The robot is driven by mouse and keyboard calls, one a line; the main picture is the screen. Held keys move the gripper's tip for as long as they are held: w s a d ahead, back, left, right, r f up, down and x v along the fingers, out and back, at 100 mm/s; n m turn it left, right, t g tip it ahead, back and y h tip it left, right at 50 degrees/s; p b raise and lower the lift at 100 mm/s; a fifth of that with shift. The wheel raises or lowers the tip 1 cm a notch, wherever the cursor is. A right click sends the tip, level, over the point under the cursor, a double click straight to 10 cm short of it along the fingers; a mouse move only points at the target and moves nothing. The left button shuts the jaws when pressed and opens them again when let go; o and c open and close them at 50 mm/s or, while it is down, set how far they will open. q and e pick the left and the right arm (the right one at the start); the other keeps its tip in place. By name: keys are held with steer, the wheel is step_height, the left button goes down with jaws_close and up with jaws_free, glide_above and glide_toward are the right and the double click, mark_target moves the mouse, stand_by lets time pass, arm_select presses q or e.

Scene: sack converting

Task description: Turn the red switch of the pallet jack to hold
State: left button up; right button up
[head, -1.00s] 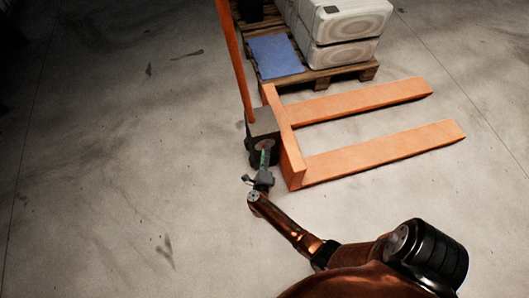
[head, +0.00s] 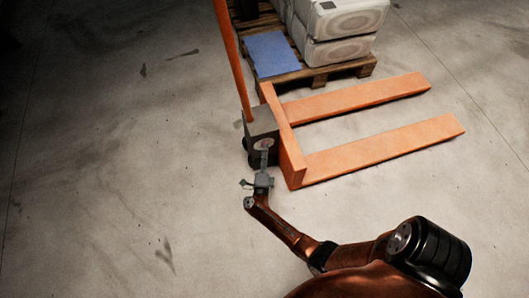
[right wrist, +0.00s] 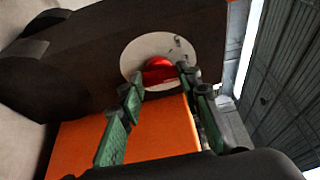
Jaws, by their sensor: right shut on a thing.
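The orange pallet jack (head: 290,154) stands on the floor, with its two forks pointing right and its tall handle (head: 230,57) rising at the left. On its dark housing (head: 258,122) is a round pale plate. In the right wrist view the red switch (right wrist: 158,70) sits on this pale plate (right wrist: 146,46), and the fingers partly cover it. My right gripper (right wrist: 160,79) has its green-padded fingers on either side of the switch, shut on it. In the head view the right gripper (head: 264,158) reaches up to the housing. My left gripper is not in view.
A wooden pallet (head: 318,76) behind the jack carries white sacks (head: 346,18) and a blue sheet (head: 271,54). The concrete floor left of the jack is clear. The jack's forks (head: 390,144) extend across the floor at the right.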

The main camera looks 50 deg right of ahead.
steer(key=o, duration=0.9)
steer(key=shift+a+f, duration=0.1)
steer(key=shift+a, duration=0.05)
steer(key=shift+o, duration=1.3)
steer(key=v, duration=0.7)
steer(key=shift+s+a, duration=0.1)
